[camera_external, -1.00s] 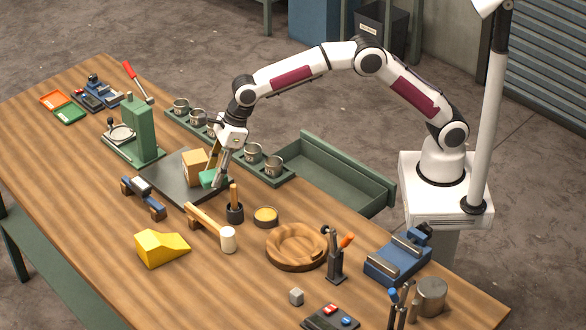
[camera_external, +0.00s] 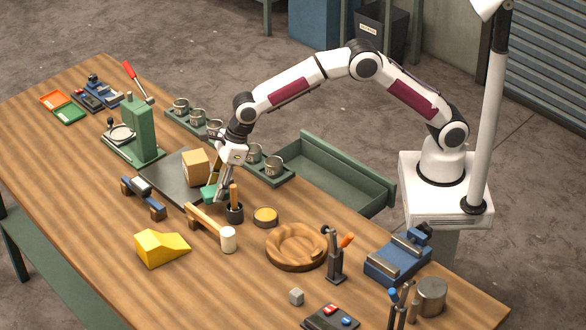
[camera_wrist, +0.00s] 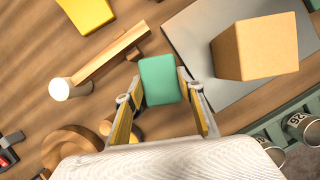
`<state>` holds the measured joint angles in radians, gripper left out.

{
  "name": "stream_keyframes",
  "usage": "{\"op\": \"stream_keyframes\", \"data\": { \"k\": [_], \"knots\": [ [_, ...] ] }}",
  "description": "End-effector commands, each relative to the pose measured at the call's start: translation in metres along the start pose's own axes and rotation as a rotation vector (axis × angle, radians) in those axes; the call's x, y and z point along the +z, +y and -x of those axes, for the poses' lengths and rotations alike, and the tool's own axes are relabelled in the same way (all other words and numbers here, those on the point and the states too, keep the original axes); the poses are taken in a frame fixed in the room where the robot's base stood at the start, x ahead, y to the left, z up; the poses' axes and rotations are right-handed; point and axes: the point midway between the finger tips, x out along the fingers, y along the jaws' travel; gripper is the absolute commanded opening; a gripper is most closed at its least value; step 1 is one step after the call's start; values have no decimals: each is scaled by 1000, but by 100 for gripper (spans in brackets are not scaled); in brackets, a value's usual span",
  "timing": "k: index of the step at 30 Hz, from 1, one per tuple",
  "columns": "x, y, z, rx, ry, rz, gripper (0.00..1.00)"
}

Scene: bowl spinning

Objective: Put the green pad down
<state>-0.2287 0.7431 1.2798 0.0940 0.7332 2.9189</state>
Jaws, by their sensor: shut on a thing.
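The green pad (camera_external: 211,193) is between the fingers of my gripper (camera_external: 218,190), near the front right edge of a dark grey plate. In the wrist view the green pad (camera_wrist: 159,80) sits between the two fingertips of my gripper (camera_wrist: 160,88), which is shut on it. I cannot tell for certain whether the pad touches the surface below. Part of the pad is hidden by a finger in the external view.
A tan wooden block (camera_external: 196,168) stands on the grey plate (camera_external: 160,178), beside the pad. A mallet (camera_external: 207,222) and a dark pot with a wooden handle (camera_external: 235,212) are close by. Numbered cups (camera_external: 274,165) line the table's back edge.

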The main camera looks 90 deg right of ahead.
Motion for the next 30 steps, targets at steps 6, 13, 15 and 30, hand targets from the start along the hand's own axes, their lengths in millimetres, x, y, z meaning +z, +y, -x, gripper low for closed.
{"op": "stream_keyframes", "data": {
  "k": [6,13,15,30],
  "knots": [
    [-11,0,-25,1,2,0,13],
    [-16,0,-38,0,0,-1,13],
    [-16,0,-39,0,-1,-1,13],
    [-17,0,-41,0,0,0,44]
  ]
}}
